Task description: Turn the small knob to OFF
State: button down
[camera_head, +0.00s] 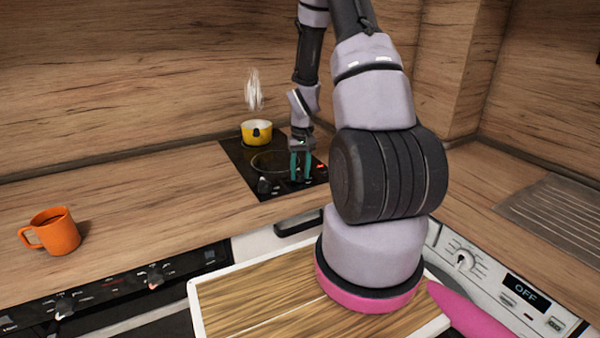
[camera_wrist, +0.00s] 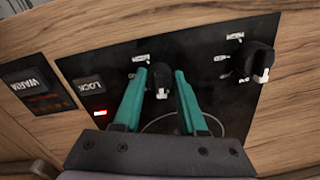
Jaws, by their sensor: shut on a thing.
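The small black knob (camera_wrist: 161,82) stands on the black cooktop panel, with a white mark on its lower side in the wrist view. My gripper (camera_wrist: 161,77) has its two teal fingers on either side of this knob and is shut on it. In the head view my gripper (camera_head: 300,176) reaches down to the cooktop's front edge, and its fingers hide most of the small knob. A larger black knob (camera_wrist: 260,62) is to the right in the wrist view and shows left of my gripper in the head view (camera_head: 263,185). Labels by the knobs are too small to read.
A yellow pot (camera_head: 257,133) steams at the back of the cooktop (camera_head: 240,155). A red light (camera_wrist: 99,113) glows beside the LOCK label. An orange mug (camera_head: 55,232) stands on the counter at left. The counter between mug and cooktop is clear.

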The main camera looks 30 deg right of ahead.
aim_at(302, 174)
jog(key=shift+n, duration=0.7)
jog(key=shift+c, duration=2.3)
grip_release()
notch_tip(302, 174, up, 11)
jog(key=shift+d, duration=0.25)
jog(key=shift+f, duration=0.1)
